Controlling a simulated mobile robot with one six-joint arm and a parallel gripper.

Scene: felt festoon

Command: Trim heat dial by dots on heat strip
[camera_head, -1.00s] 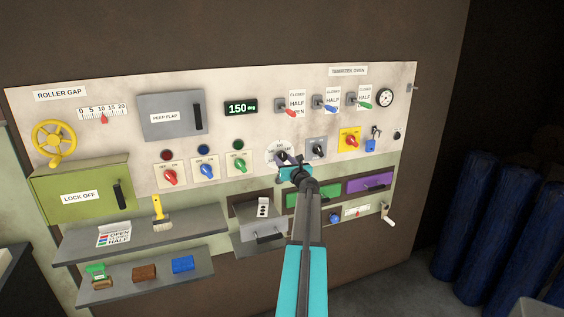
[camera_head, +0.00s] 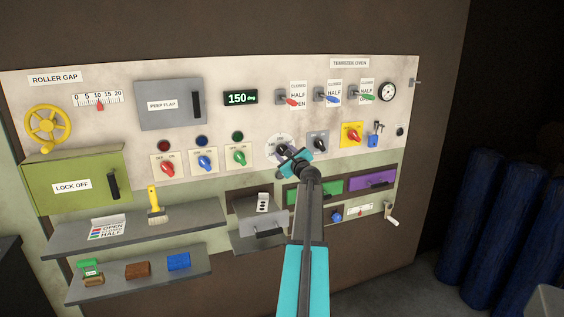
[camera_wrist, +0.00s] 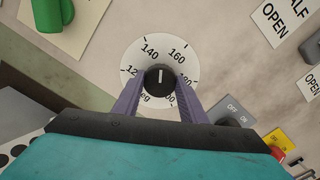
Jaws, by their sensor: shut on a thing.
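The heat dial (camera_wrist: 184,62) is a round white scale with a black knob (camera_wrist: 160,78) at its centre. In the wrist view the knob's white line points between 140 and 160. My gripper (camera_wrist: 160,88) is shut on the knob, one purple finger on each side. In the head view my gripper (camera_head: 290,157) covers part of the dial (camera_head: 273,146). A small white strip with dark dots (camera_head: 263,202), which looks like the heat strip, stands at a grey tray below and left of the dial. The digital display (camera_head: 240,97) reads 150 deg.
A grey switch (camera_head: 318,142) and a yellow plate with a red knob (camera_head: 352,134) sit right of the dial. A green-knob switch (camera_head: 238,156) sits to its left.

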